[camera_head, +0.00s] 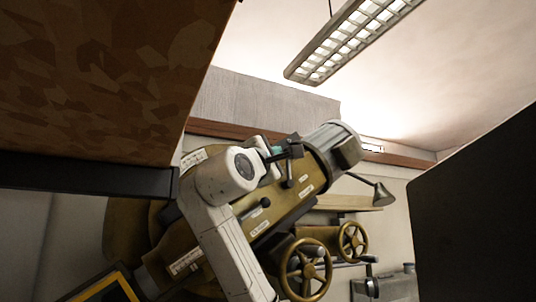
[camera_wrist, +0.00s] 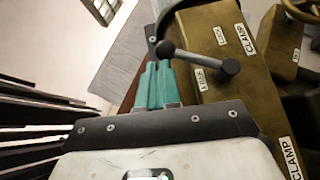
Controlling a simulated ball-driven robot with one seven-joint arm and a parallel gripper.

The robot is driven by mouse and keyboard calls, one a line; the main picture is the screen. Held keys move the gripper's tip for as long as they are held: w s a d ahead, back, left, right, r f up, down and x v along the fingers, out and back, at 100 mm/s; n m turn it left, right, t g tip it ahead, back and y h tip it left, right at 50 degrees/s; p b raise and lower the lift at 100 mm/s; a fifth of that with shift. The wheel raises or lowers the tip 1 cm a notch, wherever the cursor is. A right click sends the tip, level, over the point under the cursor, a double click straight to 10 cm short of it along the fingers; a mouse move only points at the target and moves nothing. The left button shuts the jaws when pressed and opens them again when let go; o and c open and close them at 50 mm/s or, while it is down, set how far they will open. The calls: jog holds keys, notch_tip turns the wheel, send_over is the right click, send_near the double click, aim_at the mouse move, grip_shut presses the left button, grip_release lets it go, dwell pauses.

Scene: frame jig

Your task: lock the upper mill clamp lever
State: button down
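The upper clamp lever (camera_wrist: 200,58) is a grey bar with a round dark knob, on the brown mill head in the wrist view. In the head view the dark lever (camera_head: 288,168) stands on the upper part of the mill. In the head view my gripper (camera_head: 276,150) is just left of the lever.
The brown mill (camera_head: 285,208) has a lower lever (camera_head: 260,210) and handwheels (camera_head: 305,270). A lamp (camera_head: 383,193) sticks out at right. A large brown patterned block (camera_head: 90,70) fills the upper left, and a dark panel (camera_head: 475,220) the right. Free air lies above the mill.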

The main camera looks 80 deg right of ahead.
jog(key=shift+m+g+y, duration=0.3)
jog(key=shift+m+y, duration=0.3)
jog(key=shift+m, duration=0.1)
jog(key=shift+s+d+r, duration=0.45)
jog(key=shift+s+d, duration=0.25)
jog(key=shift+s, duration=0.1)
jog(key=shift+s+d+r, duration=0.45)
jog(key=shift+s+d, duration=0.25)
jog(key=shift+s, duration=0.05)
jog(key=shift+s+d+f+m+y, duration=0.15)
jog(key=shift+s+d+m+y, duration=0.2)
jog(key=shift+s+d, duration=0.35)
jog(key=shift+s+d+f+m+y, duration=0.1)
jog(key=shift+s+d+m+y, duration=0.2)
jog(key=shift+s+d, duration=0.4)
jog(key=shift+s+a, duration=0.1)
jog(key=shift+s, duration=0.05)
